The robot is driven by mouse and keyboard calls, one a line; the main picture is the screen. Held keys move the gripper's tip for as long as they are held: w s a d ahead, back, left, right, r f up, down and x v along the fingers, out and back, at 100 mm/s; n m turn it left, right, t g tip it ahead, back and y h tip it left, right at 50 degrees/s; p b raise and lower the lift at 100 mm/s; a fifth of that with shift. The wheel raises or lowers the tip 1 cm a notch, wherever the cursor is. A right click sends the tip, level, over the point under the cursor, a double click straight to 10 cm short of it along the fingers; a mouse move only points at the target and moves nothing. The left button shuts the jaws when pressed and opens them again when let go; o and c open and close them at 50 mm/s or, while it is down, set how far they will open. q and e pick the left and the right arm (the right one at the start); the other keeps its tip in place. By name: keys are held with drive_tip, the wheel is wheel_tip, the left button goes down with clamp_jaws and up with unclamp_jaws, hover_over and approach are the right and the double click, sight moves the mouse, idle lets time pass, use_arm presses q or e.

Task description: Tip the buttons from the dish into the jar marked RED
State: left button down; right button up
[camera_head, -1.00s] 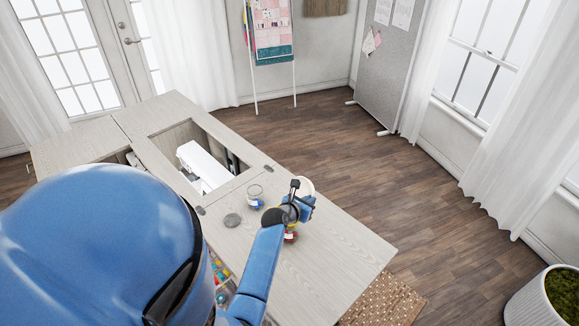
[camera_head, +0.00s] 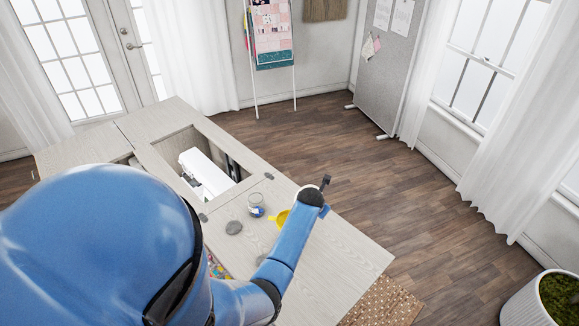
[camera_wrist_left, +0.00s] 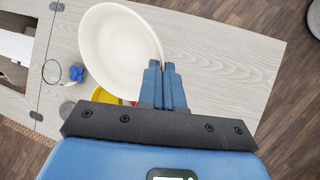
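My left gripper (camera_head: 321,193) is above the table's right part. In the left wrist view its fingers (camera_wrist_left: 161,70) are closed on the rim of a white dish (camera_wrist_left: 112,45), whose visible inside looks bare. In the head view only a bit of the dish (camera_head: 303,191) shows behind my gripper. A yellow funnel-like piece (camera_head: 282,217) stands beside my forearm; the wrist view shows its edge (camera_wrist_left: 103,95) with something red by it. A glass jar (camera_head: 256,205) with blue in or on it stands to the left. No label is readable. My right gripper is out of view.
A grey disc (camera_head: 233,227) lies near the glass jar. The cabinet top has an open well with a white sewing machine (camera_head: 203,173). Coloured items show low, beside my body. The tabletop's right end (camera_head: 345,250) is clear.

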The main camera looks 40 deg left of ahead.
use_arm(q)
drive_tip(key=w+d+f+m+g+y+b, duration=0.1)
drive_tip(key=w+f+g+b, duration=0.4)
drive_tip(key=b, duration=1.3)
drive_tip(key=shift+w+d+f+g+y, duration=0.45)
drive_tip(key=shift+w+d+f, duration=0.25)
drive_tip(key=shift+w, duration=0.45)
drive_tip(key=shift+m, duration=0.3)
